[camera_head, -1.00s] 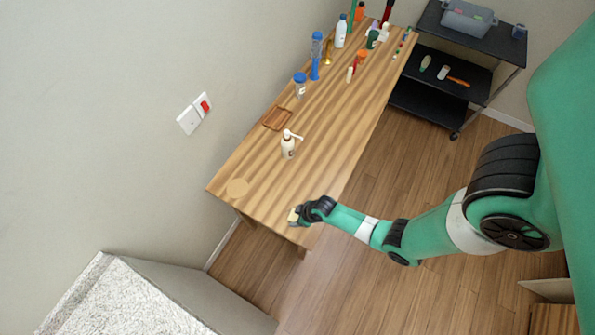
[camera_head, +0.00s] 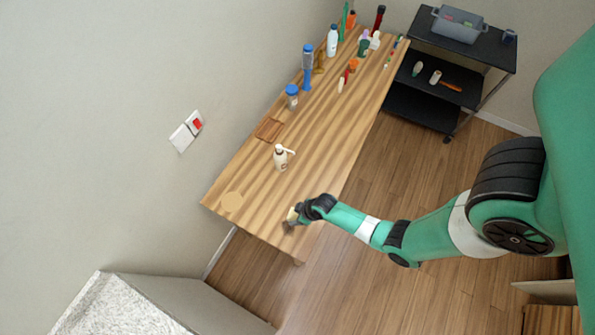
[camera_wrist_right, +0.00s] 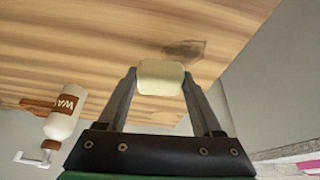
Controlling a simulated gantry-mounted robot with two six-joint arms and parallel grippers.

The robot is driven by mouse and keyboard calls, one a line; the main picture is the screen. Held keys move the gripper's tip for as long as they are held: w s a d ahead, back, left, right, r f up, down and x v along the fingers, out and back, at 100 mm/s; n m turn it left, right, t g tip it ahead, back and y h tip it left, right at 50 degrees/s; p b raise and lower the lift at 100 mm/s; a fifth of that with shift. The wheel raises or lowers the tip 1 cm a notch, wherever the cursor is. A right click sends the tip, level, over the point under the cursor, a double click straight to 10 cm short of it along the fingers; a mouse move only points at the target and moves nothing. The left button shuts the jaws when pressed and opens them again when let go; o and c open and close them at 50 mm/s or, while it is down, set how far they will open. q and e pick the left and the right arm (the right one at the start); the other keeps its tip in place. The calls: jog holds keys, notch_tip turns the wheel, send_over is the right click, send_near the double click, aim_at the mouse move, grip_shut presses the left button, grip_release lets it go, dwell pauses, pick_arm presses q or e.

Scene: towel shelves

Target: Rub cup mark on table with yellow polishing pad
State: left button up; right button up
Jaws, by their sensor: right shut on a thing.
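My right gripper (camera_head: 298,213) is shut on the pale yellow polishing pad (camera_wrist_right: 161,78), which sits between its fingertips. The pad also shows as a small pale block in the head view (camera_head: 291,215), over the near right part of the wooden table (camera_head: 262,222). A dark patch (camera_wrist_right: 184,49) shows on the wood beyond the pad in the right wrist view. I cannot tell if it is the cup mark or a shadow, nor if the pad touches the table. A round tan spot or disc (camera_head: 232,202) lies near the table's left corner. My left gripper is out of view.
A white pump bottle (camera_head: 280,158) stands mid-table, with a brown tray (camera_head: 268,130) behind it. Several bottles (camera_head: 307,66) stand farther back. A black shelf cart (camera_head: 458,45) stands beyond the table. The wood around the pad looks clear.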

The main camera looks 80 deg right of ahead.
aim_at(293, 214)
jog(key=shift+r+p, duration=1.25)
jog(key=shift+r, duration=0.45)
